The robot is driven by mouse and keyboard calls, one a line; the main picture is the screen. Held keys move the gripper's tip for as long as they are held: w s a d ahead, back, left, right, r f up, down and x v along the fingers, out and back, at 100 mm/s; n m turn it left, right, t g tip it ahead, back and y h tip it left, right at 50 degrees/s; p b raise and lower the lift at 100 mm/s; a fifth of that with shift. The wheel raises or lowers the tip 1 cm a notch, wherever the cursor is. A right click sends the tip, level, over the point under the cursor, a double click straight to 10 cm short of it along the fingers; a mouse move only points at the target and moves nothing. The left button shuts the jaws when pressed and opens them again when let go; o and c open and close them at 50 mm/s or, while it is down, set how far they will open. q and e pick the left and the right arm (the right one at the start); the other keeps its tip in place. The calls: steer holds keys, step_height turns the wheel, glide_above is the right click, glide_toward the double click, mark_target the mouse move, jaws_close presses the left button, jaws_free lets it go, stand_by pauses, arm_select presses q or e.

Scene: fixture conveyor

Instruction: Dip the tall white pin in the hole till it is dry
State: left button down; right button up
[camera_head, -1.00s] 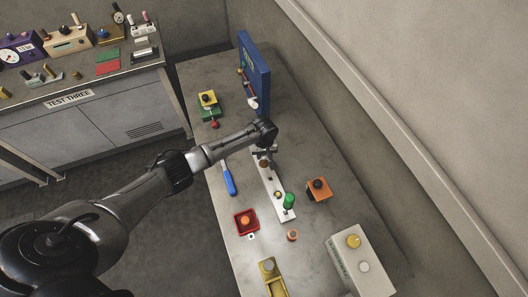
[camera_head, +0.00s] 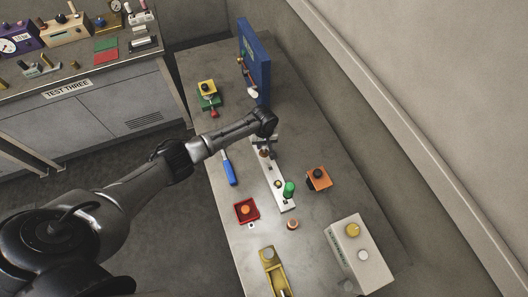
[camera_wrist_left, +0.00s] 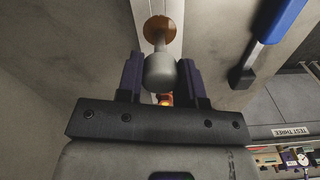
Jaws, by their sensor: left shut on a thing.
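My left gripper (camera_head: 264,146) reaches in from the left over the far end of a narrow white strip (camera_head: 272,182) on the table. In the left wrist view its two dark fingers (camera_wrist_left: 161,82) are shut on a pale grey-white pin (camera_wrist_left: 160,72). The pin's thinner stem runs away from the camera to a round copper-brown piece (camera_wrist_left: 160,26) above the strip. The same brown piece shows small in the head view (camera_head: 264,153). I cannot tell whether the stem is in a hole or only above one. My right gripper is out of view.
A blue upright panel (camera_head: 258,65) stands behind. A red tray (camera_head: 238,217) is nearer.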

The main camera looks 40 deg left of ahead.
mark_target(264, 152)
arm_select(q)
steer(key=shift+f, duration=0.2)
steer(key=shift+f+b, duration=0.35)
steer(key=shift+f, duration=0.35)
steer(key=shift+f+b, duration=0.3)
steer(key=shift+f, duration=0.35)
steer(key=shift+f, duration=0.35)
stand_by(0.4)
stand_by(0.6)
steer(key=shift+r+p, duration=0.45)
stand_by(0.3)
steer(key=shift+r+p, duration=0.55)
steer(key=shift+p, duration=0.15)
steer(key=shift+r, duration=0.1)
stand_by(0.5)
